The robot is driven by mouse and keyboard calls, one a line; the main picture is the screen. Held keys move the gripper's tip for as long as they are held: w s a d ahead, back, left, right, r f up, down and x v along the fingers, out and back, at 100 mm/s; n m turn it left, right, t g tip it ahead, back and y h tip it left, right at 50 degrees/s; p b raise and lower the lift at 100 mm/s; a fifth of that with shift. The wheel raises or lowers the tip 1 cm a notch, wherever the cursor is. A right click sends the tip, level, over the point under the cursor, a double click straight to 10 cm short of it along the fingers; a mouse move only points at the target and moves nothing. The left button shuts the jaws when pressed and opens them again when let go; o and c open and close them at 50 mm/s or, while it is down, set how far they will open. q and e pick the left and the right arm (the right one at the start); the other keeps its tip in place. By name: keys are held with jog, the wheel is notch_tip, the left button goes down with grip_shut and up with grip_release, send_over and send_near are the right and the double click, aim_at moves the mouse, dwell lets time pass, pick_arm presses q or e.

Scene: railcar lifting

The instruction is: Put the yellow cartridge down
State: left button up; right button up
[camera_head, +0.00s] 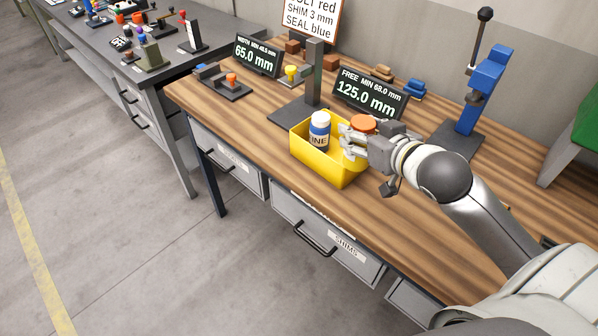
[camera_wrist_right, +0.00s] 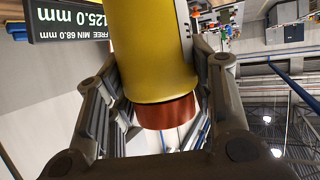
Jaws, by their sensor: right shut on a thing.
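The yellow cartridge (camera_wrist_right: 153,50) fills the middle of the right wrist view, with its orange-red cap (camera_wrist_right: 167,112) towards the palm. In the head view the orange cap (camera_head: 362,123) shows on top, beside my right gripper (camera_head: 351,140). My right gripper is shut on the cartridge, with a finger on either side in the wrist view (camera_wrist_right: 165,95). It is at the right part of the yellow bin (camera_head: 322,167). Most of the cartridge is hidden in the head view, and I cannot tell whether its lower end touches anything. My left gripper is not in view.
A white bottle with a blue label (camera_head: 319,131) stands in the bin. A gauge stand (camera_head: 315,75) and the 125.0 mm display (camera_head: 369,93) are behind. A blue press (camera_head: 483,90) stands at right. Bare wooden worktop (camera_head: 400,222) lies in front.

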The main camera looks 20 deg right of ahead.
jog(key=shift+a+r, duration=0.1)
jog(key=shift+a, duration=0.2)
pick_arm(q)
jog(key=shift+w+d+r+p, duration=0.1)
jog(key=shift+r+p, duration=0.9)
jog(key=shift+p, duration=0.05)
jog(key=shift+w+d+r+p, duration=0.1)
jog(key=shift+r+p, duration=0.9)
jog(key=shift+p, duration=0.05)
pick_arm(e)
jog(key=shift+w+d+f, duration=0.75)
jog(key=shift+w+f, duration=1.45)
jog(key=shift+w+d+f, duration=0.75)
jog(key=shift+w+f, duration=1.4)
jog(key=shift+w, duration=0.05)
jog(key=shift+w+d+f, duration=0.75)
jog(key=shift+w+f, duration=1.45)
jog(key=shift+f, duration=0.1)
jog(key=o, duration=1.2)
jog(key=shift+o, duration=0.2)
